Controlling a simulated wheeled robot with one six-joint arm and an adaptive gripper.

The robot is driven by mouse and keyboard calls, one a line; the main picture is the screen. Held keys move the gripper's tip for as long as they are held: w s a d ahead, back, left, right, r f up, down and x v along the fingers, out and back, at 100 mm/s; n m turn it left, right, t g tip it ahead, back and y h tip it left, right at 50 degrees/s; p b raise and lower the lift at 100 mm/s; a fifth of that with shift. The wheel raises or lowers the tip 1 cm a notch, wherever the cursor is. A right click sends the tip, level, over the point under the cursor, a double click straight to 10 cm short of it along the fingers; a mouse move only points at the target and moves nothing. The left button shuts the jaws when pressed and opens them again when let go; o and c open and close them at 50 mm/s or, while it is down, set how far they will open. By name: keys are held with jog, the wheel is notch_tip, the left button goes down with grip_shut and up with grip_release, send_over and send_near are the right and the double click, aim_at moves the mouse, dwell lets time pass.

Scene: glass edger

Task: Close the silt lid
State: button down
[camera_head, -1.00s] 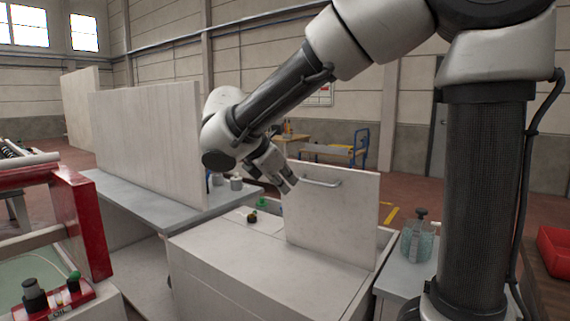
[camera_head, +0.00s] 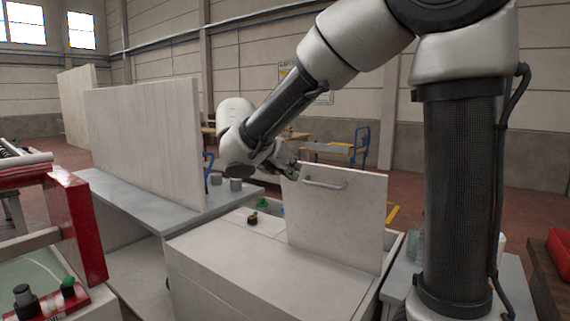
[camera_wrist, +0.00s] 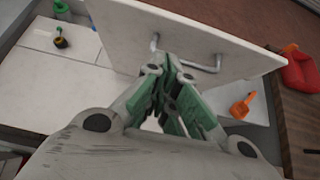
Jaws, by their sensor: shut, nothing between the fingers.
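The silt lid (camera_head: 335,225) is a pale flat panel standing upright, open, on the white cabinet (camera_head: 250,272). Its bar handle (camera_head: 325,185) is near the top edge of the face toward me. My gripper (camera_head: 293,171) is at the lid's upper left corner, left of the handle. In the wrist view, my gripper (camera_wrist: 168,62) has its green-padded fingers closed together and empty, just in front of the lid (camera_wrist: 190,25) and overlapping the handle (camera_wrist: 207,68). Whether they touch the lid or handle I cannot tell.
A dark knob-like item (camera_head: 252,219) and a green item (camera_head: 262,203) lie on the cabinet top left of the lid. A tall pale panel (camera_head: 145,145) stands on the grey bench at left. A red bin (camera_head: 562,250) is at right.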

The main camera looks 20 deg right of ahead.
aim_at(312, 175)
jog(key=x, duration=0.3)
jog(key=shift+w+d+f, duration=0.1)
jog(key=shift+d+f, duration=0.05)
jog(key=shift+d, duration=0.2)
jog(key=shift+w+d+r, duration=0.2)
jog(key=shift+w+d, duration=0.3)
jog(key=shift+d, duration=0.2)
jog(key=shift+w+d+r, duration=0.2)
jog(key=shift+w+d, duration=0.3)
jog(key=shift+d, duration=0.2)
